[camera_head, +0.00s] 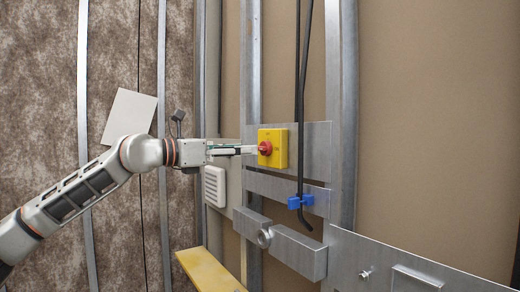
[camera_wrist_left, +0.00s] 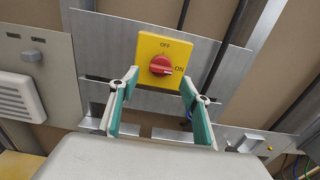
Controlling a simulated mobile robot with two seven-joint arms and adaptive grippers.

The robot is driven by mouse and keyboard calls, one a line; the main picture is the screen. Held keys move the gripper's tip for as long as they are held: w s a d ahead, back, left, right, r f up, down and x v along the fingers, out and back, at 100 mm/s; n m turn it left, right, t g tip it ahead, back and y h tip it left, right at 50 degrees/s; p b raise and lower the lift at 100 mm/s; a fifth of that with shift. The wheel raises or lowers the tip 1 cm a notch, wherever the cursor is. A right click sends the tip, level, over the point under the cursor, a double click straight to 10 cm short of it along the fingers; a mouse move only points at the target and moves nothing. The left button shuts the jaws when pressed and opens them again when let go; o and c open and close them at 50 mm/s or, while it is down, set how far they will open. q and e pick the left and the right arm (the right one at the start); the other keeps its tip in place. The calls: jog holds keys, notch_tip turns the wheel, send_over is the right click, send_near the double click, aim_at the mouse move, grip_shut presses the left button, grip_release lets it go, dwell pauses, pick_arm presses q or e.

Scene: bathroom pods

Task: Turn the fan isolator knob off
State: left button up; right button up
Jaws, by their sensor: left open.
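The fan isolator is a yellow square box (camera_head: 281,142) on a metal plate, with a red round knob (camera_head: 265,148) on its face. In the left wrist view the knob (camera_wrist_left: 160,65) sits mid-box, with OFF printed above it and ON to its right. Its pale pointer mark is on the right, towards ON. My left gripper (camera_head: 248,150) is level with the knob and close in front of it. In the left wrist view its two green-padded fingers (camera_wrist_left: 160,82) are spread, with the knob just beyond and between their tips. I cannot tell whether they touch it. My right gripper is not in view.
A white louvred vent (camera_head: 215,186) is below my left wrist. Black cables (camera_head: 300,90) run down right of the isolator to a blue clip (camera_head: 300,202). Metal studs and a lower bracket (camera_head: 298,250) stand nearby. A yellow board (camera_head: 210,270) is at the bottom.

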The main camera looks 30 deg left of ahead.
aim_at(263, 149)
pick_arm(q)
jog(key=shift+x, duration=2.75)
jog(key=shift+s, duration=0.1)
jog(key=c, duration=1.1)
